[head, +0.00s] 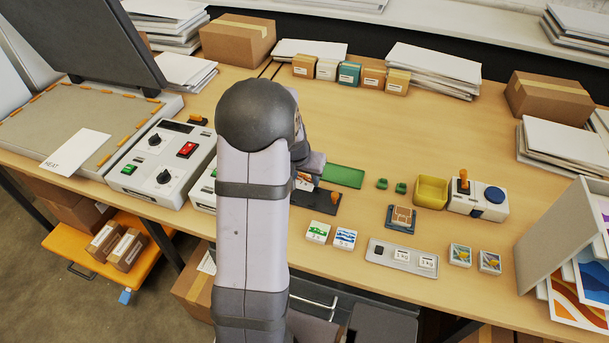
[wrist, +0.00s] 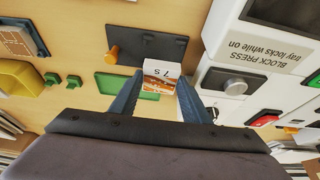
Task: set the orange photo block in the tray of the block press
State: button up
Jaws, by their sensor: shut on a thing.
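The orange photo block (wrist: 161,72), white with an orange-brown picture and a "7 s" mark, is between the two dark blue fingers of my gripper (wrist: 160,84) in the wrist view. The gripper is shut on it. The dark tray (wrist: 168,47) with an orange knob lies just beyond the block in the wrist view, and the block overlaps its near edge in the picture. I cannot tell the block's height above it. In the head view the tray (head: 321,203) shows right of my arm, which hides most of the block press. The block press (wrist: 262,58) shows its label in the wrist view.
A green mat (head: 344,176) lies behind the tray. Green and blue picture blocks (head: 318,232) stand in front of it. Right are a yellow bin (head: 431,191), a lever device (head: 478,200), a grey weight tray (head: 402,257) and two yellow picture blocks (head: 460,255).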

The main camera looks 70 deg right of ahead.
aim_at(305, 197)
jog(key=shift+f+b, duration=1.8)
jog(key=shift+f, duration=0.6)
jog(key=shift+f+b, duration=0.3)
jog(key=shift+b, duration=0.35)
dwell(0.5)
jog(key=o, duration=0.8)
jog(key=shift+c, duration=0.2)
jog(key=shift+r, duration=0.2)
jog(key=shift+r+p, duration=1.1)
jog(key=shift+r, duration=0.2)
